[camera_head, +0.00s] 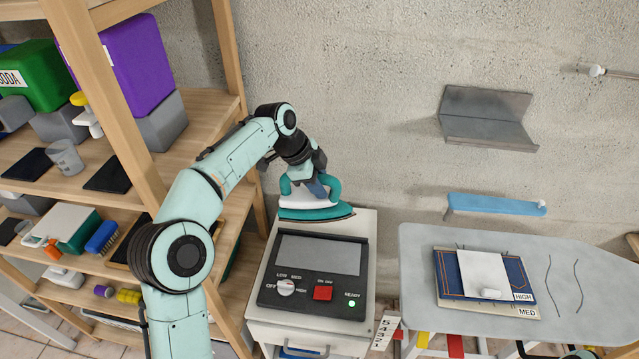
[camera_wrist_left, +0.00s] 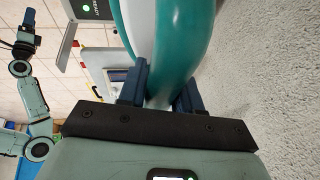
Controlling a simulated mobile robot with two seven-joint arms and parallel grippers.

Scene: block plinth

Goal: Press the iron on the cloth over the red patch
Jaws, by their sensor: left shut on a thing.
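My left gripper (camera_head: 317,186) is shut on the handle of a teal and white iron (camera_head: 316,212). The iron is held over the back of the control unit, its sole facing down; whether it touches its rest I cannot tell. In the left wrist view the iron (camera_wrist_left: 183,40) lies between the blue fingers (camera_wrist_left: 162,90). A white cloth (camera_head: 466,272) lies on dark blue fabric (camera_head: 510,272) on the grey ironing board (camera_head: 590,290), right of the iron. No red patch shows on the fabric. My right gripper (camera_wrist_left: 27,28) shows small in the left wrist view.
The control unit (camera_head: 268,297) has a dial, a red switch (camera_head: 323,292) and a lit green READY light. Loaded wooden shelves (camera_head: 120,85) stand at left.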

